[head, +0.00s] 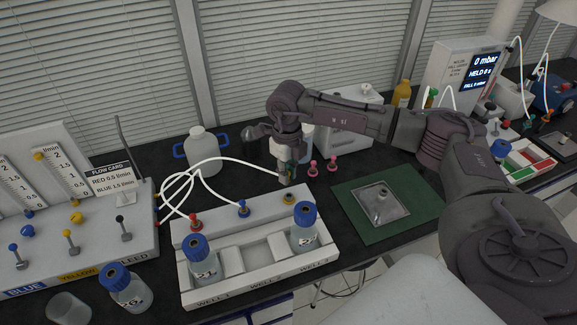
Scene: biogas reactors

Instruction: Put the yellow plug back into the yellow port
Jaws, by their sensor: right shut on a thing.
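The yellow port (289,198) is on the back ledge of the white well block (260,290), at its right end. My right gripper (287,176) points down just behind and above this port. It is shut on the end of a white tube (235,160), where the yellow plug would be; the fingers mostly hide the plug. Whether the plug touches the port cannot be told. A red plug (196,221) and a blue plug (243,208) sit in the other ports, with white tubes. My left gripper is not in view.
Bottles (304,232) and (199,262) stand in the block's outer wells. Pink-red fittings (313,168) stand right of my gripper. A green mat (418,212) with a metal tray lies further right. The flow panel (100,245) is at left, a white jug (203,158) behind.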

